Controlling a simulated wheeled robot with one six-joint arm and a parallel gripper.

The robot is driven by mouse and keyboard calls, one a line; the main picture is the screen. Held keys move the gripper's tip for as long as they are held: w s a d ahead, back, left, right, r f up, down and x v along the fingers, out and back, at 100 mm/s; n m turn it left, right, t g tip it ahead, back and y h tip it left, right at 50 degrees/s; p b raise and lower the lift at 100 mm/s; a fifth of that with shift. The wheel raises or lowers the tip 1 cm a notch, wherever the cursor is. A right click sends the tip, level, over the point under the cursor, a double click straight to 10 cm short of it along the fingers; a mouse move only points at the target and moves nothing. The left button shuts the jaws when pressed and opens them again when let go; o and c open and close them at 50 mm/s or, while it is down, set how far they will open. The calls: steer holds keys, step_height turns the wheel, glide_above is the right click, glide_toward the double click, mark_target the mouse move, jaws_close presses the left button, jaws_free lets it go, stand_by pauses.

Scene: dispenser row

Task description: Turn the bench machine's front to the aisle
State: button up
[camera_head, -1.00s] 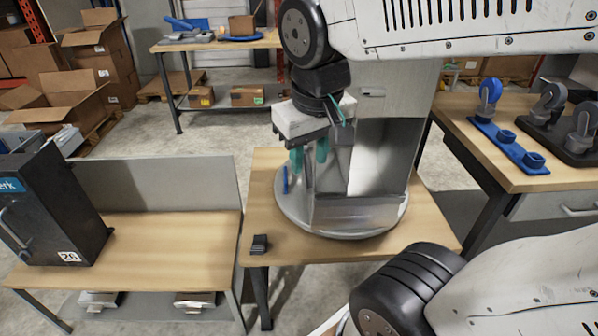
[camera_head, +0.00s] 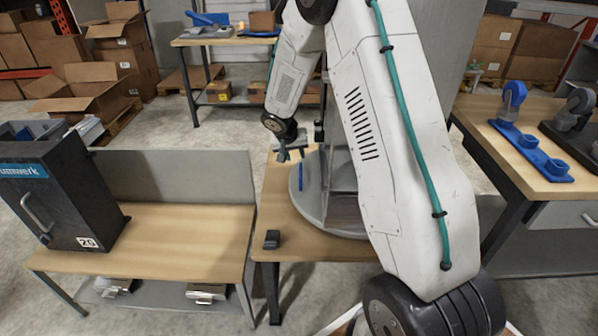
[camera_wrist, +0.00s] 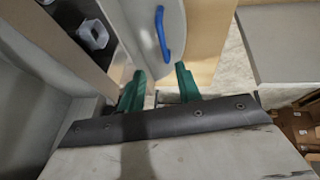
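The bench machine (camera_head: 340,140) is a tall grey metal cabinet on a round grey turntable (camera_head: 318,208) on a wooden bench. My arm hides most of it in the head view. A blue upright handle (camera_head: 301,176) stands near the turntable's left rim; the handle (camera_wrist: 161,34) also shows in the wrist view. My gripper (camera_head: 284,154) is beside the turntable, left of the handle. In the wrist view its green fingers (camera_wrist: 160,70) are spread and empty. The handle lies beyond the fingertips, roughly in line with the gap, and looks apart from them.
A small black block (camera_head: 272,239) sits on the bench's front left corner. A lower bench at left holds a black cabinet (camera_head: 65,195). A right bench holds a blue caster stand (camera_head: 530,150). A white container (camera_wrist: 93,34) shows at the wrist view's upper left.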

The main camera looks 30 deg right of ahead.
mark_target(300, 173)
steer(key=x, duration=1.1)
steer(key=shift+a+f, duration=0.2)
steer(key=shift+a, duration=0.1)
steer(key=shift+c, duration=0.3)
jaws_close()
